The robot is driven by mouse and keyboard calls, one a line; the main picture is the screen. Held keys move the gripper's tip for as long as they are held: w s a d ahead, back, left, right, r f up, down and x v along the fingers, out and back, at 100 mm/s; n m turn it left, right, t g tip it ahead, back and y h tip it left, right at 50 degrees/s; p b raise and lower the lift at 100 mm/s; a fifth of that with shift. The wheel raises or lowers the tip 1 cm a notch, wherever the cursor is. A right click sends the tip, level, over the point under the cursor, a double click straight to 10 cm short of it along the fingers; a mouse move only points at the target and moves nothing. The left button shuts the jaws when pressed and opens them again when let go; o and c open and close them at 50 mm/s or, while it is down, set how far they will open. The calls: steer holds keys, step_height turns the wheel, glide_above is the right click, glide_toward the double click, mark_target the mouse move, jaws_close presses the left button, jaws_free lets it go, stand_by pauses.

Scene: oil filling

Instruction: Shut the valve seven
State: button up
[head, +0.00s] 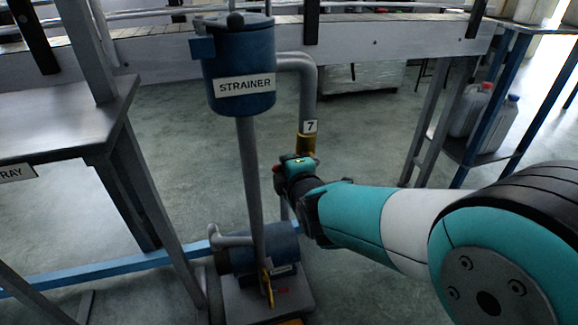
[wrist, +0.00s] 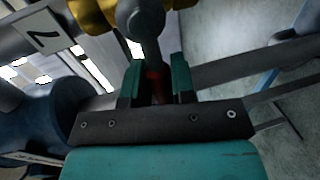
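Valve seven has a yellow body (head: 306,144) under a white "7" label (head: 310,126), on the grey pipe below the strainer's outlet. In the wrist view the label (wrist: 47,33) and yellow body (wrist: 92,14) show at the upper left. A grey rounded hub (wrist: 140,18) leads to a red handle (wrist: 154,86). My gripper (wrist: 156,78) has its two teal fingers on either side of this handle. Whether they press on it is not clear. In the head view my gripper (head: 290,165) is just below the yellow body and hides the handle's angle.
The blue strainer tank (head: 240,65) hangs at the upper left on a vertical pipe. A blue pump (head: 265,250) with a yellow lever stands below. A metal table (head: 60,110) is at left; a shelf with jugs (head: 470,115) is at right. Open floor lies between.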

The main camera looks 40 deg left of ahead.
steer(key=o, duration=0.3)
steer(key=shift+d, duration=0.1)
steer(key=p+v, duration=0.1)
steer(key=v, duration=1.6)
steer(key=shift+s+r+p, duration=0.1)
steer(key=shift+r+p, duration=0.05)
steer(key=shift+p, duration=0.2)
